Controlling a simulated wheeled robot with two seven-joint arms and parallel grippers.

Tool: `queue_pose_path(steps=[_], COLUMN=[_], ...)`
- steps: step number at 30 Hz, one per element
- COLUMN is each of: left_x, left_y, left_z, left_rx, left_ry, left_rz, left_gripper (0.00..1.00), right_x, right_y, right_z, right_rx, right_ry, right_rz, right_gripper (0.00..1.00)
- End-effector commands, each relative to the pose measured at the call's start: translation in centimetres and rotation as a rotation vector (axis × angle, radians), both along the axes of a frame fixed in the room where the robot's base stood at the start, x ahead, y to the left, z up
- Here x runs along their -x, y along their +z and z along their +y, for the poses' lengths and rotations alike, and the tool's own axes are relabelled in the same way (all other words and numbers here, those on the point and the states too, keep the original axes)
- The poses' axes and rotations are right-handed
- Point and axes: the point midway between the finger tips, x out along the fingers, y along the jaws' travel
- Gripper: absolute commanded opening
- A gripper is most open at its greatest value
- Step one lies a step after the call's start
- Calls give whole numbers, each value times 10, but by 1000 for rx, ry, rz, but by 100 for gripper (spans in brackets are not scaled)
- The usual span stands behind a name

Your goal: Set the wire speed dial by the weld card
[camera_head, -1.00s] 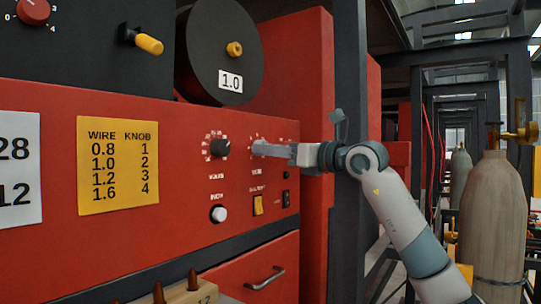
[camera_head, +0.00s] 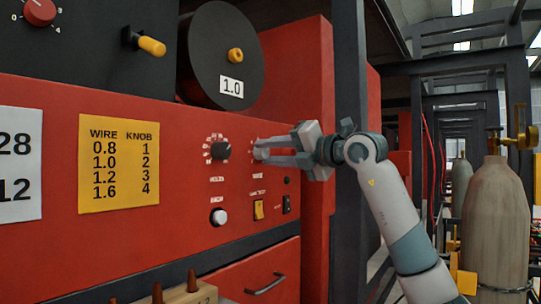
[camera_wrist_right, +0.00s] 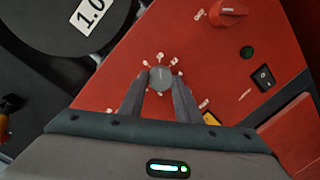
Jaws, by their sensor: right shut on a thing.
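The yellow weld card (camera_head: 118,164) on the red panel lists wire 0.8, 1.0, 1.2 and 1.6 against knob 1, 2, 3 and 4. The black wire spool (camera_head: 216,55) above carries a 1.0 label (camera_head: 231,87). My right gripper (camera_head: 262,149) is at the right-hand dial on the panel, its fingers mostly hiding it. In the right wrist view its fingers are shut on a round grey dial (camera_wrist_right: 160,78) ringed by white numbers. I cannot read where the dial points. My left gripper is not in view.
A black knob (camera_head: 221,150) sits just left of my right gripper. Below are a white button (camera_head: 219,217), a yellow switch (camera_head: 258,210) and a black switch (camera_head: 287,204). A red knob (camera_wrist_right: 228,12) is near the dial. A gas cylinder (camera_head: 493,220) stands at the right.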

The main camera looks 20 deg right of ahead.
Motion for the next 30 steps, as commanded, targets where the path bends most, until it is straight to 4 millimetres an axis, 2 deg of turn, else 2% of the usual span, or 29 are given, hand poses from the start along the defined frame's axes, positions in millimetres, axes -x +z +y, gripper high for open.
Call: queue_pose_path(steps=[18,30], left_x=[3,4], left_y=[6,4], left_z=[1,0], left_rx=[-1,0], left_ry=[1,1], left_rz=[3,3], left_gripper=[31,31], right_x=[-1,-1], right_y=[0,0], right_z=[1,1], right_rx=[-449,-622], right_ry=[0,1], right_rz=[358,495], right_gripper=[8,8])
